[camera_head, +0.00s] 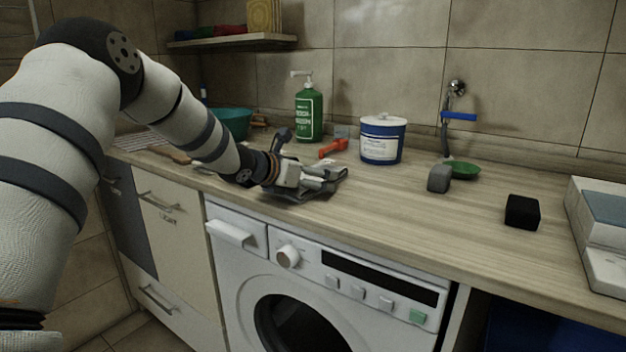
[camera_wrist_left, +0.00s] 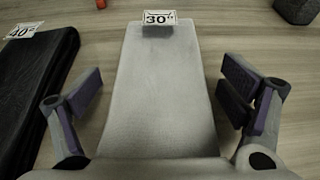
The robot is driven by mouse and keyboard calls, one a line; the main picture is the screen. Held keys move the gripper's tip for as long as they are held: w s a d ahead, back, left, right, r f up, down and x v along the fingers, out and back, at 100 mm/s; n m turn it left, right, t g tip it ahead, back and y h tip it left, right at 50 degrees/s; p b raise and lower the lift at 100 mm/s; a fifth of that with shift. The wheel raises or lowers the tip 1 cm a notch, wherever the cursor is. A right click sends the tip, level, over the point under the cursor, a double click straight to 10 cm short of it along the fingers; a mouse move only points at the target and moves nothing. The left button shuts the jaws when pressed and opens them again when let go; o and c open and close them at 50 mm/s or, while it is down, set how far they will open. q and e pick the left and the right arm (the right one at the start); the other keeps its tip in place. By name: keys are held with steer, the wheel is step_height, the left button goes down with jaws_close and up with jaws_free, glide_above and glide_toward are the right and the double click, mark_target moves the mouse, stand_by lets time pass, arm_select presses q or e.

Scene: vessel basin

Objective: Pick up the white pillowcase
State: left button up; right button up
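A pale grey-white folded cloth (camera_wrist_left: 165,85), which looks like the white pillowcase, lies on the counter with a "30°" tag at its far end. My left gripper (camera_wrist_left: 160,93) is open over it, with one finger at each side of the cloth. No grip on the cloth shows. The cloth's near end is hidden by my gripper's body. In the head view my left gripper (camera_head: 318,181) is low over the counter above the washing machine and hides most of the cloth. My right gripper is not in view.
A dark folded cloth (camera_wrist_left: 38,85) with a "40°" tag lies left of the pale one. A red-orange object (camera_head: 333,148), a green bottle (camera_head: 309,112) and a blue-white tub (camera_head: 382,140) stand behind.

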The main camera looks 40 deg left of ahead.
arm_select(q)
steer(key=c, duration=1.2)
steer(key=shift+c, duration=0.2)
